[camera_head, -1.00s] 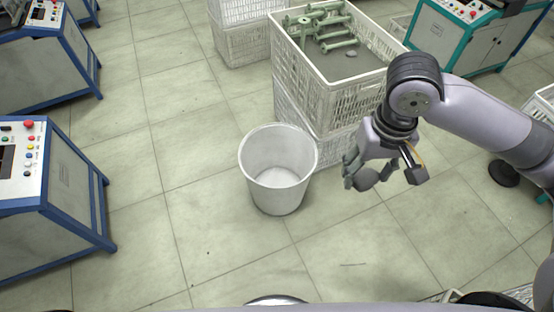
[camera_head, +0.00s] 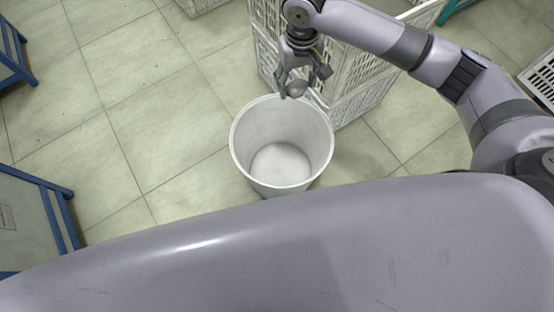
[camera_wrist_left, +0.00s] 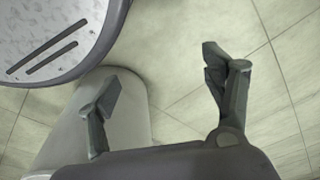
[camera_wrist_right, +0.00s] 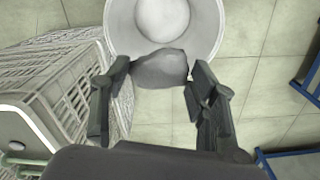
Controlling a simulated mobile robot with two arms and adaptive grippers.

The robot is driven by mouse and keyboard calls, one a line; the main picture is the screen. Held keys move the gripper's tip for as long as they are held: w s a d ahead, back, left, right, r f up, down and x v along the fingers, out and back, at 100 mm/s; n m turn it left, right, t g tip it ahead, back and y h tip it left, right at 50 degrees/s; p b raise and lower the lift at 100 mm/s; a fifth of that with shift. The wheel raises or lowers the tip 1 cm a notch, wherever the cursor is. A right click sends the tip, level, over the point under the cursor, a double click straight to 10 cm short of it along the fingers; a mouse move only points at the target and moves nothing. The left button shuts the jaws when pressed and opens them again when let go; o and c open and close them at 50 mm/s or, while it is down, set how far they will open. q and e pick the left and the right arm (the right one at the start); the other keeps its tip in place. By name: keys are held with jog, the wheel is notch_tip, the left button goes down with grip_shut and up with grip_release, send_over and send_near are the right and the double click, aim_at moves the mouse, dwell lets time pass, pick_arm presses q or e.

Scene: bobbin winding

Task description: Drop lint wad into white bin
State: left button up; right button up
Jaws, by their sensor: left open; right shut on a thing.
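The white bin (camera_head: 243,150) stands on the tiled floor in the middle of the head view, its inside empty as far as I see. In the right wrist view the bin (camera_wrist_right: 214,22) is at the top. My right gripper (camera_head: 297,90) is shut on a grey lint wad (camera_head: 298,87), at the bin's far rim in the head view. In the right wrist view the lint wad (camera_wrist_right: 160,69) sits between the fingertips and overlaps the bin's near rim. My left gripper (camera_wrist_left: 165,90) is open and empty above the floor in the left wrist view.
White slatted crates (camera_head: 350,97) stand right behind the bin, close to my right arm; one also shows in the right wrist view (camera_wrist_right: 72,85). A blue-framed machine (camera_head: 30,215) is at the left. Floor left of the bin is clear.

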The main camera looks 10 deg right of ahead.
pick_arm(q)
jog(key=w+r+t+b, duration=0.1)
jog(key=w+r+b, duration=0.35)
jog(key=b, duration=0.75)
notch_tip(320, 180, up, 9)
jog(key=b, duration=0.3)
jog(key=w+d+r+t+h+b, duration=0.1)
jog(key=w+d+r+t+b, duration=0.1)
jog(key=w+r+t, duration=0.2)
jog(key=w+d+r+t+h+b, duration=0.1)
jog(key=w+d+r+t+b, duration=0.2)
jog(key=w+t, duration=0.3)
jog(key=shift+w+d+r+h, duration=0.3)
jog(key=shift+w+r, duration=0.05)
jog(key=shift+w, duration=1.7)
pick_arm(e)
jog(key=w+f+n, duration=0.1)
jog(key=w+f, duration=0.2)
jog(key=f, duration=2.9)
jog(key=shift+w+a+f, duration=0.15)
jog(key=shift+a+f, duration=0.05)
jog(key=shift+f, duration=0.2)
jog(key=o, duration=0.8)
